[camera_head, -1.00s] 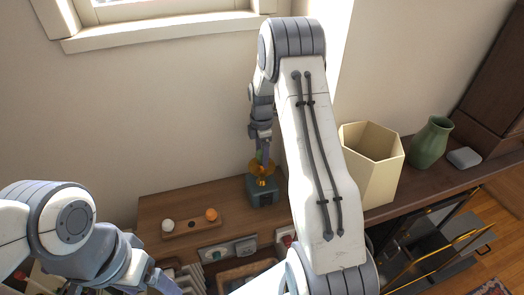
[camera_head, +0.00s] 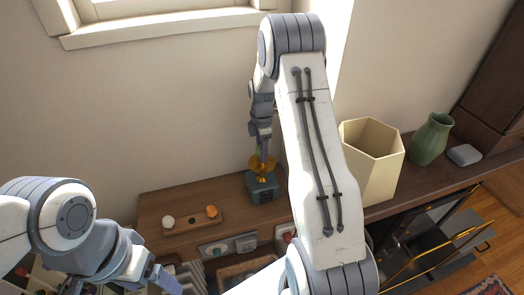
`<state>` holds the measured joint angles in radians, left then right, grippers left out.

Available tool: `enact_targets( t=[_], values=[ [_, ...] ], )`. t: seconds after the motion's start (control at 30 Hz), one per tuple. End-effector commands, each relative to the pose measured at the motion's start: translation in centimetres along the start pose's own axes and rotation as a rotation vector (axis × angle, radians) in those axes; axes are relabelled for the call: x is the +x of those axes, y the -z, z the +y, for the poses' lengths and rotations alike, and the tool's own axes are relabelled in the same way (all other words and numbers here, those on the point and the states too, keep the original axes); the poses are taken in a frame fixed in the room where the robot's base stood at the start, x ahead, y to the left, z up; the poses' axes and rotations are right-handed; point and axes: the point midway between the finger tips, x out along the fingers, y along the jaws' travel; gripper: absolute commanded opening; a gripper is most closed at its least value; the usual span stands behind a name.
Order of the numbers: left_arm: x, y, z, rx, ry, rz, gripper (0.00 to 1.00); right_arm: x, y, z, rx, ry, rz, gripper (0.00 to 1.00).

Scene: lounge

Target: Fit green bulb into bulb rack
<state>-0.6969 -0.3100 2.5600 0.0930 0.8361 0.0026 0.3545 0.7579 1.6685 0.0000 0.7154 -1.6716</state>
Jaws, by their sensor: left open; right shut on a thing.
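The bulb rack (camera_head: 178,228) is a low wooden tray on the brown shelf. A white bulb (camera_head: 168,220) sits in its left end, an orange bulb (camera_head: 211,211) in its right end, and a dark empty hole shows between them. My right gripper (camera_head: 263,152) points down over a dark teal block with a gold dish-shaped top (camera_head: 262,187). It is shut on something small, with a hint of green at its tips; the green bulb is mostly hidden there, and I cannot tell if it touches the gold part. My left gripper (camera_head: 165,283) is open at the lower left.
A cream hexagonal bin (camera_head: 372,160), a green vase (camera_head: 432,139) and a grey box (camera_head: 464,155) stand to the right on the shelf. My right arm hides the shelf's middle. Several items lie below the front edge. Bare wood shows around the rack.

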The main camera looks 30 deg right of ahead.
Motion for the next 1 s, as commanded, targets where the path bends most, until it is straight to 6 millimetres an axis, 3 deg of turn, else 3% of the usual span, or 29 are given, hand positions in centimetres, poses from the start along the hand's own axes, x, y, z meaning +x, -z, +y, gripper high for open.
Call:
enact_targets(
  t=[1.0],
  values=[
    [-3.3, 0.2, 0.2, 0.000, 0.000, 0.000, 0.85, -4.3, 0.0, 0.0, 0.000, -0.001, 0.000, 0.00]
  ],
)
